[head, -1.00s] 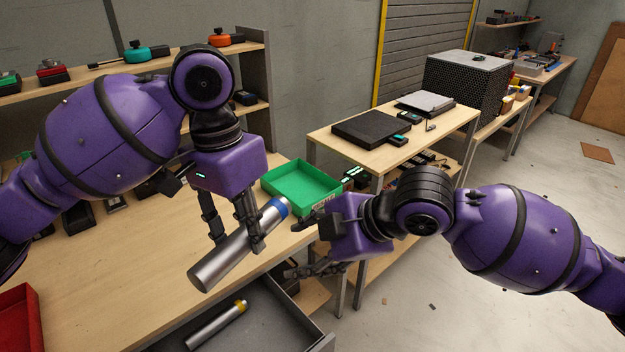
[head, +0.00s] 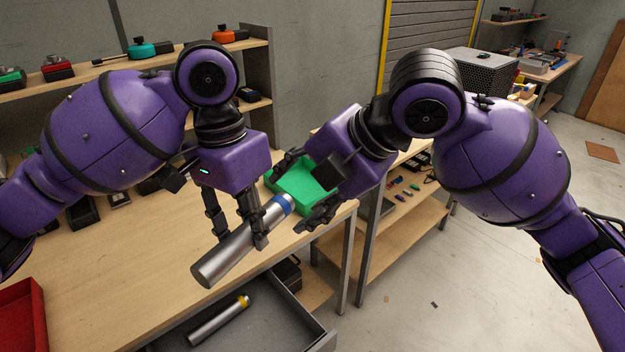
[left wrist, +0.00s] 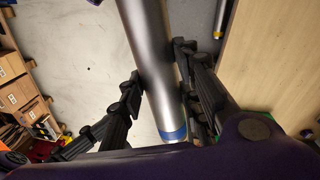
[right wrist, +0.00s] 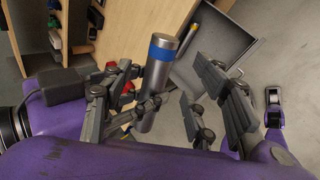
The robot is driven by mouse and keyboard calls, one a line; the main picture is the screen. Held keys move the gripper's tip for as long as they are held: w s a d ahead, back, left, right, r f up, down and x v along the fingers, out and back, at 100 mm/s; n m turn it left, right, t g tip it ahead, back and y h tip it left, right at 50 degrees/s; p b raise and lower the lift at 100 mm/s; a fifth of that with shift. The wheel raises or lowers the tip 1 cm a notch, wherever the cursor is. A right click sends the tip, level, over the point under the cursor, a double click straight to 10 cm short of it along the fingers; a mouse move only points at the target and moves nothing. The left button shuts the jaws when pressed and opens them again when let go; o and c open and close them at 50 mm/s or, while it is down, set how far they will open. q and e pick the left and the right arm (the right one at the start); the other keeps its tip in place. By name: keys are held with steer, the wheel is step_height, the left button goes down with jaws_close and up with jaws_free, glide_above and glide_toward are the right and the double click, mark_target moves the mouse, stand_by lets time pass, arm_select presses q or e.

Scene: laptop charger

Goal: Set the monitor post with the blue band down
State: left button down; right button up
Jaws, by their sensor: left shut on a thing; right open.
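The monitor post with the blue band (head: 232,252) is a silver cylinder, held tilted above the front of the wooden table. Its blue band is at the upper right end, and the post also shows in the left wrist view (left wrist: 150,50) and the right wrist view (right wrist: 156,80). My left gripper (head: 238,238) is shut around the post. My right gripper (head: 292,190) is open near the banded end, over the green tray; in the right wrist view (right wrist: 165,105) the post appears between its fingers. I cannot tell whether they touch it.
A second post with a yellow band (head: 218,321) lies in the open grey drawer (head: 265,325) below. A green tray (head: 300,180) sits at the table's right end. A red tray (head: 20,318) is at front left. The wooden table (head: 110,270) has free room left of the post.

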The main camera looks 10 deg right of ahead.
mark_target(279, 206)
steer(key=x, duration=0.7)
steer(key=shift+a+f, duration=0.15)
steer(key=shift+f, duration=0.05)
steer(key=c, duration=1.1)
arm_select(q)
steer(key=c, duration=1.7)
jaws_free()
steer(key=shift+c, duration=0.2)
arm_select(e)
jaws_close()
arm_select(q)
steer(key=o, duration=0.5)
steer(key=shift+o, duration=0.2)
steer(key=shift+r, duration=0.15)
